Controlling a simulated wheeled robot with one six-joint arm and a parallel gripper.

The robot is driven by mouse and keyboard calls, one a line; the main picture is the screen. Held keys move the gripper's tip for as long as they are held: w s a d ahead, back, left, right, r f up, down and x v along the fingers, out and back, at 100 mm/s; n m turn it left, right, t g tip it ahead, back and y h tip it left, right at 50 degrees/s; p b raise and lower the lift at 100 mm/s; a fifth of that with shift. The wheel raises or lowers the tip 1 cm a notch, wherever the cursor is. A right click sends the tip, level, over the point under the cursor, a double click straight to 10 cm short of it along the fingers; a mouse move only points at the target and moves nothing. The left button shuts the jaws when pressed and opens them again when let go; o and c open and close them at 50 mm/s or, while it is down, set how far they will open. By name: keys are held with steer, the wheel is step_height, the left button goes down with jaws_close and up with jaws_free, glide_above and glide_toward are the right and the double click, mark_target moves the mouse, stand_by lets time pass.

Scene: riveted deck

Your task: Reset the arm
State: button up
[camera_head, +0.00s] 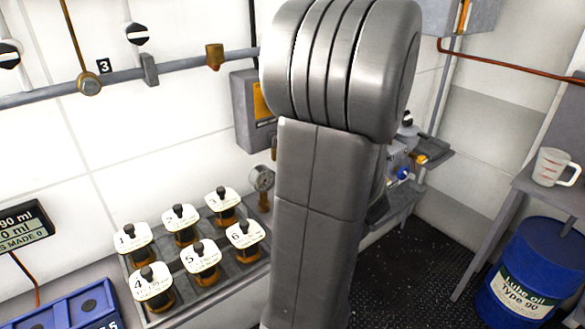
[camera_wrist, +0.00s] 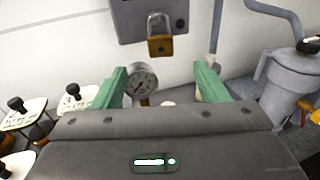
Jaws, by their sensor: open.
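My arm (camera_head: 318,190) stands upright in the middle of the head view and hides what lies behind it. My gripper is not visible in that view. In the wrist view my gripper (camera_wrist: 160,90) shows with two green fingers set wide apart. It is open, and nothing is held between the fingers. A pressure gauge (camera_wrist: 141,82) and a brass padlock (camera_wrist: 159,42) on a grey box show beyond the fingers.
Several numbered, labelled jars (camera_head: 153,285) stand in a metal tray (camera_head: 222,262) at lower left. A blue oil drum (camera_head: 530,270) and a measuring jug (camera_head: 553,167) on a bench are at right. Pipes (camera_head: 180,65) run along the wall. Dark floor shows right of my arm.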

steer(key=shift+s+d, duration=0.15)
steer(key=shift+s, duration=0.3)
steer(key=shift+w, duration=0.15)
steer(key=p+x, duration=0.3)
steer(key=x, duration=1)
steer(key=shift+r+p, duration=0.35)
steer(key=shift+p, duration=0.05)
steer(key=shift+w+f, duration=0.1)
